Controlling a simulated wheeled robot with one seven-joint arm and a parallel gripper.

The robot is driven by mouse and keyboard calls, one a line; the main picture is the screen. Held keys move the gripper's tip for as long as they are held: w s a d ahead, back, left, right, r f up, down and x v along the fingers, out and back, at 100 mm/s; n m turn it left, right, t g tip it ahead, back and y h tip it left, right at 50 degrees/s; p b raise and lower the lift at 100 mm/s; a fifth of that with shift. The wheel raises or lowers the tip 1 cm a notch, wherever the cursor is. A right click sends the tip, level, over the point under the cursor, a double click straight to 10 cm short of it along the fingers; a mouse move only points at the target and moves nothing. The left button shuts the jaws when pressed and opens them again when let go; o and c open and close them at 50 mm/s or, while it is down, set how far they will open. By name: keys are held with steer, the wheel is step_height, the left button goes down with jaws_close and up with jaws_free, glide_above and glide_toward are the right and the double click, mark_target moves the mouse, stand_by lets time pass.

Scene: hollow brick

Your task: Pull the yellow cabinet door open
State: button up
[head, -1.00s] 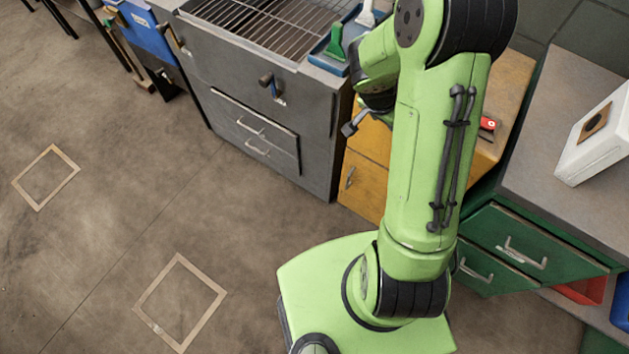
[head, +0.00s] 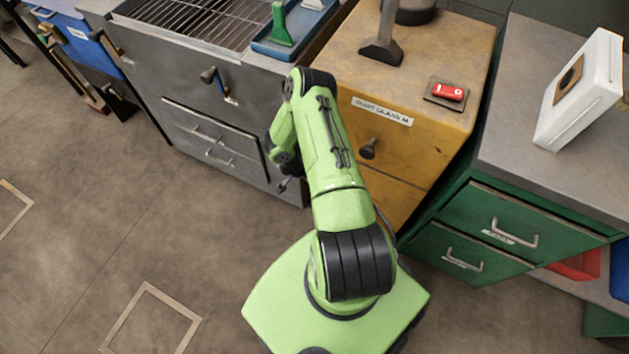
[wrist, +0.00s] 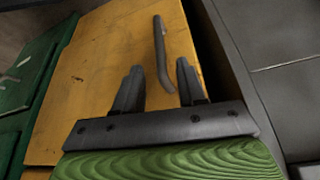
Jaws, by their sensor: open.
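The yellow cabinet (head: 400,190) stands between the grey grill unit and the green cabinet. In the head view my arm covers much of its lower front, and the door handle is hidden there. In the wrist view the yellow door (wrist: 85,95) fills the middle, with a dark bar handle (wrist: 160,45) near its right edge. My gripper (wrist: 159,68) is open, one finger on each side of the handle's lower end. I cannot tell how deep the handle lies between the fingers. The door looks shut. In the head view my gripper (head: 287,184) shows small beside the arm.
The grey grill unit (head: 165,75) stands left of the yellow cabinet. The green cabinet (head: 510,225) with drawers stands right. A dark knob (head: 368,148) sticks out of the yellow cabinet's upper front. A red item (head: 447,92) lies on top. The floor at left (head: 90,230) is clear.

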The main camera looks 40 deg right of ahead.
steer(key=b+x, duration=0.2)
steer(key=x, duration=0.5)
steer(key=shift+c, duration=0.4)
jaws_close()
